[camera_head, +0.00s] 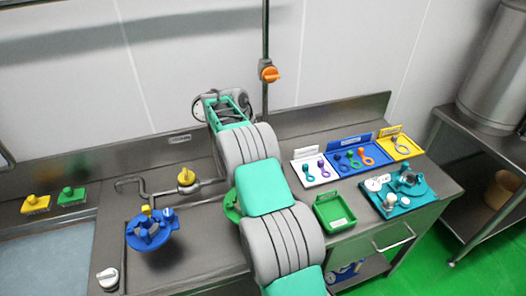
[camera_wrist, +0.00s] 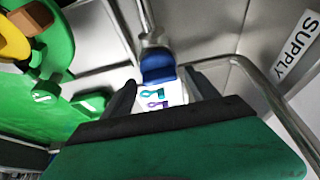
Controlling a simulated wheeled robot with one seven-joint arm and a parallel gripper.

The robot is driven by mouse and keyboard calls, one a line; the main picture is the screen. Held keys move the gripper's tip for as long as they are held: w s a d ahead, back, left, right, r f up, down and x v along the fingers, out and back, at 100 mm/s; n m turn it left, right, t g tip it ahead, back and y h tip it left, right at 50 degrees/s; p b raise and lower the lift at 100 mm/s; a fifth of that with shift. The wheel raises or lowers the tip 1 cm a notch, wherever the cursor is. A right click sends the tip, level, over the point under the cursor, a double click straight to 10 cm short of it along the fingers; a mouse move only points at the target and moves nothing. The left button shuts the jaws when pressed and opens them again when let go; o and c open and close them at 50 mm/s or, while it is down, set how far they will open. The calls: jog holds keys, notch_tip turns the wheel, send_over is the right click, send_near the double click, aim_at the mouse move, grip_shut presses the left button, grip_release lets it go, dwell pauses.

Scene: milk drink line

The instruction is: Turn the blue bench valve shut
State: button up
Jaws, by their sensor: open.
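A blue valve handle (camera_wrist: 158,67) on a grey metal pipe shows in the wrist view, at the top centre. My gripper (camera_wrist: 161,86) is open there, with one dark finger to each side below the handle. The handle lies in line with the gap between the fingers, and I see no contact. I cannot tell how far it lies from the fingertips. In the head view my own arm covers the middle of the bench, and I cannot make out this handle or my fingertips there.
A yellow valve (camera_head: 186,178) sits on the bench pipe. A blue round fixture (camera_head: 148,235) stands front left. An orange valve (camera_head: 268,73) is on the upright pipe. A green tray (camera_head: 334,211) and teal tray (camera_head: 398,196) lie right of my arm. A SUPPLY sign (camera_wrist: 294,48) shows right.

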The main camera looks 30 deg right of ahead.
jog(key=p+v, duration=0.2)
jog(key=v, duration=0.5)
jog(key=shift+a+r, duration=0.2)
jog(key=shift+r, duration=0.15)
jog(key=s+a+r+n+t+y, duration=0.1)
jog(key=s+a+r+n+t, duration=0.3)
jog(key=s+a+r+n, duration=0.6)
jog(key=s+a+f+n+t+y+b, duration=0.1)
jog(key=s+a+f+n+y, duration=0.2)
jog(key=s+a+n, duration=0.8)
jog(key=s+a+f, duration=0.1)
jog(key=s+a, duration=0.2)
jog(key=a, duration=0.1)
jog(key=shift+s+t, duration=0.35)
jog(key=shift+t, duration=0.05)
